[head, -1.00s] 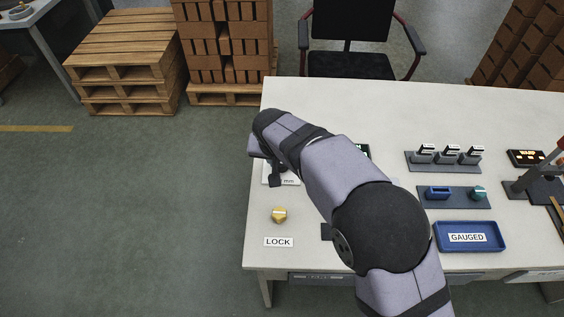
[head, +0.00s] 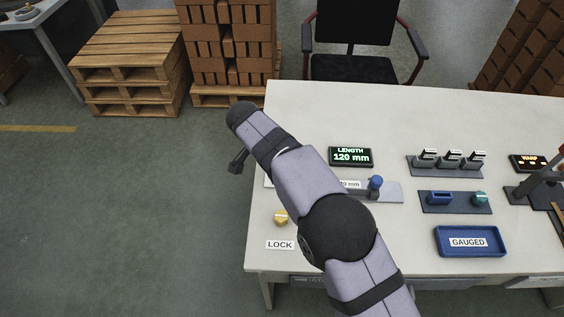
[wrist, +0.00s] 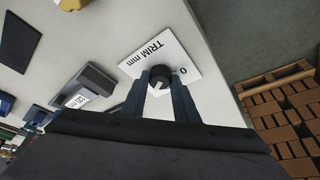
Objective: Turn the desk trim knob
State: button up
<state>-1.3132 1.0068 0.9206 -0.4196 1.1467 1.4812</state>
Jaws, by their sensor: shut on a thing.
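The trim knob (wrist: 160,76) is small, round and black with a white mark. It sits on a white plate (wrist: 152,54) lettered "TRIM mm" with a "0" beside the knob. In the wrist view my gripper (wrist: 160,82) has one finger on each side of the knob and is shut on it. In the head view my arm hides the knob and fingers; only a strip of white plate shows beside it. A display (head: 351,157) reads "LENGTH 120 mm" in green.
A yellow knob (head: 281,217) stands above a "LOCK" label (head: 280,245). A blue-knobbed slider (head: 376,183) is right of my arm. A blue "GAUGED" tray (head: 470,252) and a block rack (head: 445,166) lie further right. The desk's far side is clear.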

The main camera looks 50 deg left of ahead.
dwell(0.4)
jog(key=o, duration=1.1)
jog(key=shift+c, duration=0.2)
jog(key=v, duration=0.7)
jog(key=shift+r+b, duration=0.25)
jog(key=shift+b, duration=0.05)
